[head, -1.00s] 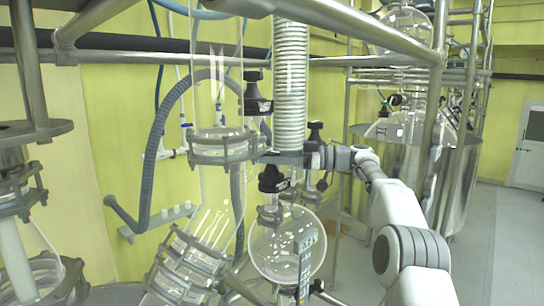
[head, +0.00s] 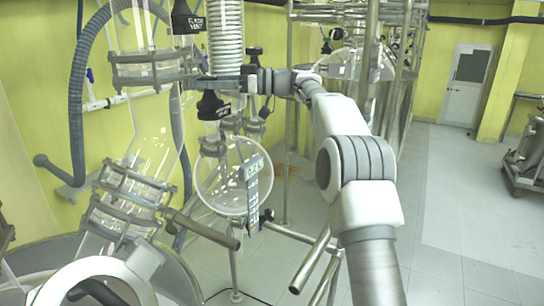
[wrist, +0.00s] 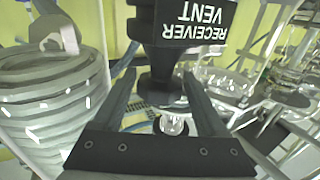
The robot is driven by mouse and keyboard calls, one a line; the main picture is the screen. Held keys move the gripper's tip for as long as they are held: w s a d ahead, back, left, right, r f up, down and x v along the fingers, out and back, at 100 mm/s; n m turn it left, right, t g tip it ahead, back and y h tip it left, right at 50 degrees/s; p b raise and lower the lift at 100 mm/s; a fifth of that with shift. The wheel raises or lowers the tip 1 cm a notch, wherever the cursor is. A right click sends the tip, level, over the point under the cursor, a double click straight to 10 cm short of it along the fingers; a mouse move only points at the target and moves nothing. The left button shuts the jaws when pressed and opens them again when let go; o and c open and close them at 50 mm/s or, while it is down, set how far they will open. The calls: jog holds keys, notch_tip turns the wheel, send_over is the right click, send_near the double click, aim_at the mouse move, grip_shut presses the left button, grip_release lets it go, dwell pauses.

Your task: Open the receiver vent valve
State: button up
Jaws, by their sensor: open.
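The receiver vent valve (wrist: 192,25) is a black block with white lettering that reads upside down at the top of the wrist view. Its black knob (wrist: 165,88) narrows to a stem above a small clear glass part (wrist: 173,125). My gripper (wrist: 163,88) is open, with one dark finger on each side of the knob; I cannot tell whether they touch it. In the head view, my gripper (head: 212,84) reaches in from the right, just above a black labelled valve (head: 213,106) over the round glass receiver flask (head: 220,180). The lettering there is too small to read surely.
The flask vent valve (head: 188,20) hangs above and left of my gripper. A white coiled condenser (head: 226,35) stands close by, at left in the wrist view (wrist: 45,100). Glass tubes and metal rails crowd the left. Open floor (head: 455,210) lies right.

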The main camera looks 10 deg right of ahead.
jog(key=shift+f+t+b, duration=0.25)
jog(key=shift+t+b, duration=0.05)
jog(key=shift+b, duration=0.2)
